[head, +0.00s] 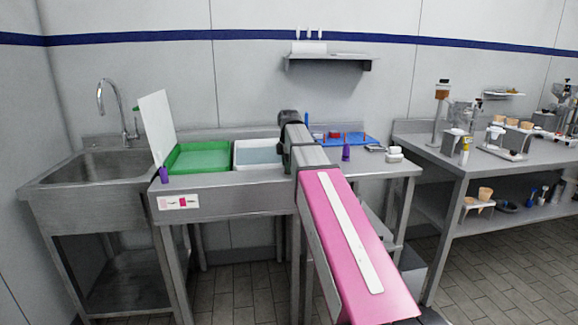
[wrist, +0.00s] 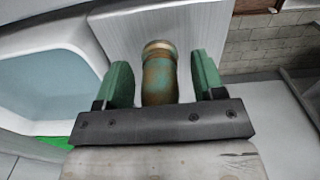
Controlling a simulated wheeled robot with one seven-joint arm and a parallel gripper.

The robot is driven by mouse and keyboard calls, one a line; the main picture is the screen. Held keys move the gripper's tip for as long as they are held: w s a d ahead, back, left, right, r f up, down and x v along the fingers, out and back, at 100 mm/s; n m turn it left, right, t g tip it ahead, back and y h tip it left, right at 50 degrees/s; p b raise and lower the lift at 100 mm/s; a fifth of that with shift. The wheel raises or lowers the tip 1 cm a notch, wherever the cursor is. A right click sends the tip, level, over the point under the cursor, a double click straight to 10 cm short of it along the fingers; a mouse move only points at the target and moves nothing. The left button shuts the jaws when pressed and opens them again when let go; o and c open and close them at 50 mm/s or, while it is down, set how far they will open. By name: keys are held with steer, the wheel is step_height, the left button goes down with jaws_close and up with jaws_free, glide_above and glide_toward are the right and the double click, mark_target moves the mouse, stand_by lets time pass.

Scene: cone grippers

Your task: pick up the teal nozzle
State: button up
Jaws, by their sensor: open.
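The teal nozzle (wrist: 160,78), worn with brown patches and a pale rim at its top end, shows in the wrist view between the two green fingers of my gripper (wrist: 163,62). The fingers are open, with a visible gap on each side of the nozzle. In the head view my arm reaches over the steel counter, and the nozzle is hidden behind it.
A white tub of water (head: 247,153) and a green tray (head: 200,158) lie left of my arm. Purple nozzles stand at the counter's left (head: 164,175) and right (head: 346,153). A blue tray (head: 368,140) with small pieces lies behind. A sink (head: 100,162) is further left.

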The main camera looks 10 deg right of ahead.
steer(key=c, duration=1)
steer(key=shift+r, duration=0.1)
steer(key=shift+r, duration=0.5)
steer(key=r, duration=0.1)
steer(key=a+r, duration=0.1)
steer(key=r, duration=0.1)
steer(key=shift+s+a+r, duration=0.15)
steer(key=shift+s+r, duration=0.1)
steer(key=shift+r, duration=0.1)
steer(key=s+a+r, duration=0.1)
steer(key=a+r, duration=0.1)
steer(key=a, duration=0.1)
steer(key=s+a+r, duration=0.1)
steer(key=a+r, duration=0.1)
steer(key=a, duration=0.1)
steer(key=s+a+r, duration=0.2)
steer(key=a, duration=0.1)
steer(key=shift+s+a, duration=0.1)
steer(key=shift+a, duration=0.1)
